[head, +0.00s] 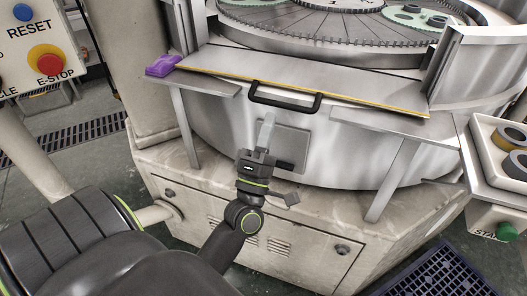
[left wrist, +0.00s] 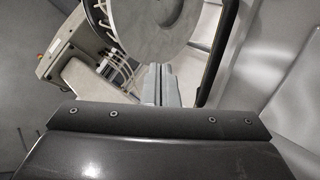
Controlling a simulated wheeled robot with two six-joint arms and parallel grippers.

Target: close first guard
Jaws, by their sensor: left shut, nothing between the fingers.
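The guard (head: 225,64) is a flat metal panel with a yellow edge, low between two upright posts at the front of the round lapping machine. Its black bar handle (head: 285,99) sits at the middle of its front edge. My left gripper (head: 268,118) is shut and empty, just below the handle, with its fingers pointing up toward it. I cannot tell whether the fingertips touch the handle. In the left wrist view the shut fingers (left wrist: 160,82) stand upright, with a dark bar (left wrist: 214,48) to their right. My right gripper is not in view.
The toothed lapping plate (head: 300,25) lies behind the guard. A purple cloth (head: 162,65) lies on the left ledge. A control panel (head: 38,45) with an E-stop is at left. A blue grate (head: 440,275) lies on the floor.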

